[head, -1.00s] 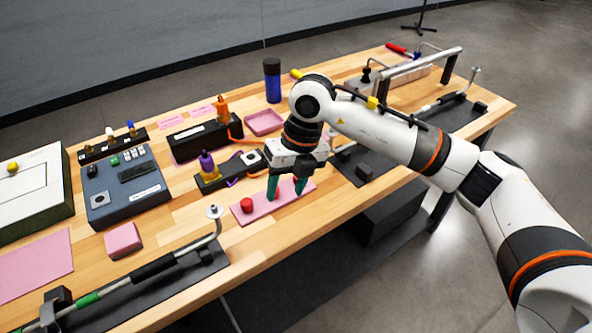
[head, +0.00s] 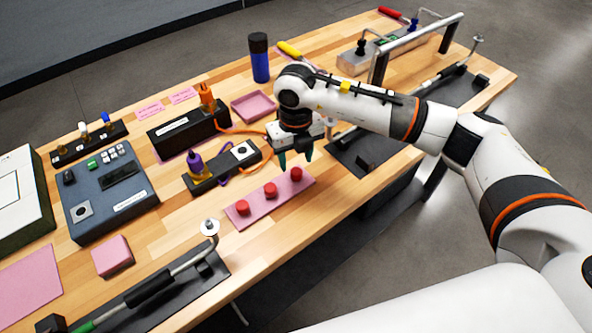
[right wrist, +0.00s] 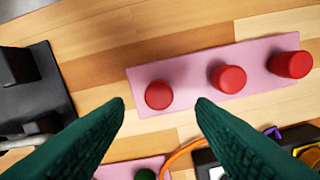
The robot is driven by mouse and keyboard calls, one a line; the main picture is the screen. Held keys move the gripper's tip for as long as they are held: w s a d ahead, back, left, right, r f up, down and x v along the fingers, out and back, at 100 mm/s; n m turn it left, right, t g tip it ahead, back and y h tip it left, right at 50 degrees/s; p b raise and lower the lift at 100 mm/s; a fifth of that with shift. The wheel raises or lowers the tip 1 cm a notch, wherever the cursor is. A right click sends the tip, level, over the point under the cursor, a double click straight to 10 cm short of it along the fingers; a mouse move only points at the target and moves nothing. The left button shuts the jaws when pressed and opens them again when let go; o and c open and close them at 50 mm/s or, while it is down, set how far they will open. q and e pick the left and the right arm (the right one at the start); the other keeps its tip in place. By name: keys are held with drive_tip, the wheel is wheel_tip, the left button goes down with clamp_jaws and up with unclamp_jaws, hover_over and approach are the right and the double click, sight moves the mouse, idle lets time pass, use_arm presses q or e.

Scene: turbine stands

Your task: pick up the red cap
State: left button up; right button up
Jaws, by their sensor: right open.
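Three red caps stand in a row on a pink mat (head: 258,199) near the front edge of the table: a left cap (head: 242,208), a middle cap (head: 270,190) and a right cap (head: 297,174). My right gripper (head: 296,157) is open and empty, above and just behind the mat's right end. In the right wrist view, its green fingers (right wrist: 160,104) are spread apart. The nearest cap (right wrist: 159,94) shows between and just past the fingertips, and the other two, one (right wrist: 229,79) and another (right wrist: 291,64), lie to the right. My left gripper is not in view.
Behind the mat is a black block with a purple-topped part (head: 198,165). A pink tray (head: 253,106) and a blue bottle (head: 259,58) stand farther back. A dark mat with a black block (head: 367,160) lies to the right. Bare wood borders the pink mat.

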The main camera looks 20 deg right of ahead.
sight(296, 171)
wheel_tip(296, 171, down, 4)
drive_tip(key=shift+s+d+r+p, duration=0.1)
drive_tip(key=shift+s+r+p, duration=0.1)
drive_tip(key=shift+p, duration=0.65)
drive_tip(key=shift+w+f, duration=0.1)
drive_tip(key=shift+f, duration=0.4)
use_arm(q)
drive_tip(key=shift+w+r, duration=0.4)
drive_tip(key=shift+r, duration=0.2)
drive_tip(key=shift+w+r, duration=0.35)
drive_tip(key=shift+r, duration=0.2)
use_arm(e)
clamp_jaws()
